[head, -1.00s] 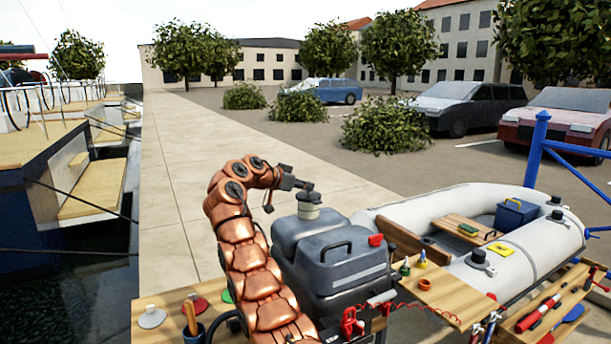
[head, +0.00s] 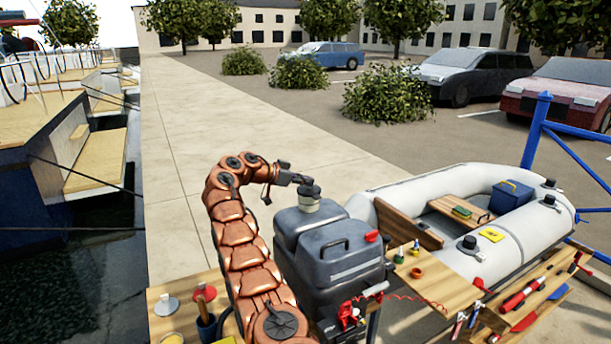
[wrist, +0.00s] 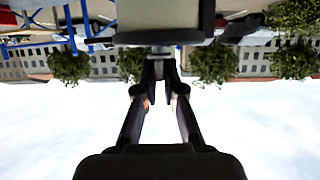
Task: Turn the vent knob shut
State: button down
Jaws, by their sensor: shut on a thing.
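In the wrist view, which is upside down, my two fingers (wrist: 160,82) close in on the knob from both sides. The fine contact and the knob's turn angle are too small to tell.
A grey inflatable boat (head: 375,199) lies to the right. A wooden board (head: 445,290) with small bottles is in front of it. Open pavement (head: 180,180) lies behind the tank.

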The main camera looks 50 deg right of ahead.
dwell(0.5)
jog(key=c, duration=1.3)
grip_release()
jog(key=w+a, duration=0.1)
jog(key=a, duration=0.3)
jog(key=w+a, duration=0.1)
jog(key=a, duration=0.3)
jog(key=w+a, duration=0.2)
jog(key=a, duration=0.2)
jog(key=shift+a+r, duration=0.25)
